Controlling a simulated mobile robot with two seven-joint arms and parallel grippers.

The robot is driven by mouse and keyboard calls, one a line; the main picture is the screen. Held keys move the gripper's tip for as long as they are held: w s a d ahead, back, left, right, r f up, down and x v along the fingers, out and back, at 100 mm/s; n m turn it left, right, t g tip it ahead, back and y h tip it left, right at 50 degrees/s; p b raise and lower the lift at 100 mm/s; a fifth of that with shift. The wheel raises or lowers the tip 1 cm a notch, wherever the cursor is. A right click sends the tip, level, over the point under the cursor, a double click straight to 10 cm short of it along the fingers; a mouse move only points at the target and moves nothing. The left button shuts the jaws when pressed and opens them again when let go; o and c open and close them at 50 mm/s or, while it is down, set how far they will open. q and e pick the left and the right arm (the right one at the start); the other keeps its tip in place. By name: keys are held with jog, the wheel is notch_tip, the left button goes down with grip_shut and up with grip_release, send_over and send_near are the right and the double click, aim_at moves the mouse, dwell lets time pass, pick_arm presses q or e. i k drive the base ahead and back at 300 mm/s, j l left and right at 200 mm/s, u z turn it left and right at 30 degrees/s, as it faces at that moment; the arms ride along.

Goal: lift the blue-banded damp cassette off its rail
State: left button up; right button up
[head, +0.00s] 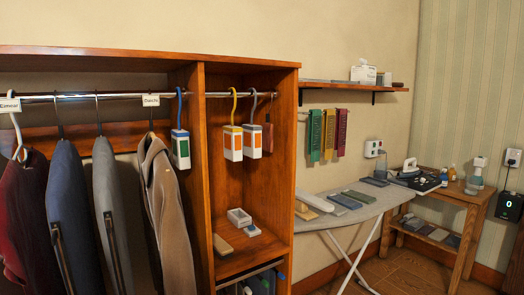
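A white cassette (181,150) with a blue hook, a blue band near its top and a green patch hangs from the metal rail (235,94), by the upright divider of the wooden wardrobe. To its right, in the narrow bay, hang two more white cassettes with orange patches: one (233,143) on a yellow hook, one (252,141) on a grey hook. They hang close together. Neither of my grippers is in view.
Several coats (168,215) hang left of the blue-banded cassette, the beige one close below it. The wooden divider (203,170) stands just right of it. A shelf (245,258) below holds small blocks. An ironing board (345,212) stands at right.

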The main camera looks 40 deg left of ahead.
aim_at(180, 139)
jog(key=i+l+u, duration=0.2)
jog(key=i, duration=0.4)
jog(key=i+l+u, duration=0.1)
jog(key=i+u, duration=0.15)
jog(key=i, duration=0.3)
jog(key=i+l+u, duration=0.1)
jog(key=u, duration=0.25)
jog(key=i+l+u, duration=0.2)
jog(key=u, duration=0.15)
jog(key=i+l+u, duration=0.2)
jog(key=u, duration=0.2)
